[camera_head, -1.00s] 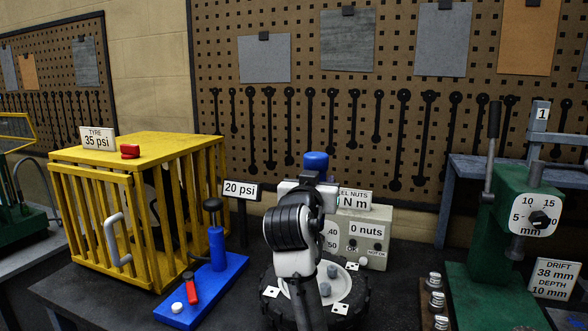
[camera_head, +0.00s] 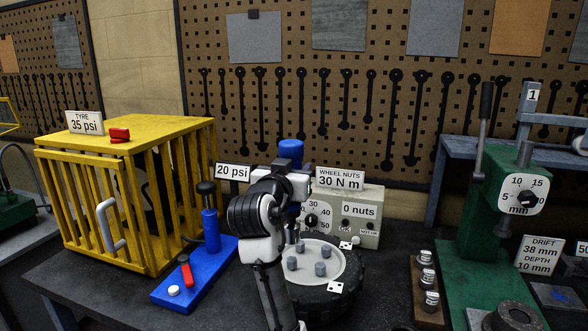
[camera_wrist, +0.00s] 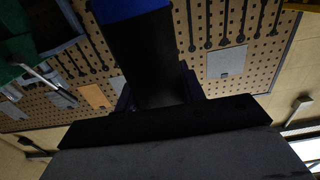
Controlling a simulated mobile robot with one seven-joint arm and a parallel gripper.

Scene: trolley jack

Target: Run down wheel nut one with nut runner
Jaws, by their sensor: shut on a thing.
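My gripper (camera_head: 291,183) is shut on the nut runner (camera_head: 291,151), an upright tool with a blue cap and dark body. The runner stands over the rear left of the wheel. Its lower end is mostly hidden behind my arm, and I cannot tell whether it touches a nut. In the wrist view the runner (camera_wrist: 150,60) fills the space between the fingers. The wheel (camera_head: 345,270) lies flat, with a black tyre and pale hub. Grey wheel nuts show on the hub, including one at the front left (camera_head: 292,264) and one at the front right (camera_head: 320,268).
The control box (camera_head: 368,220) behind the wheel reads "0 nuts"; the sign above says 30 N m. A blue-based pump (camera_head: 210,230) and yellow cage (camera_head: 110,200) stand left. A green press (camera_head: 500,240) and small labelled cylinders (camera_head: 427,280) stand right.

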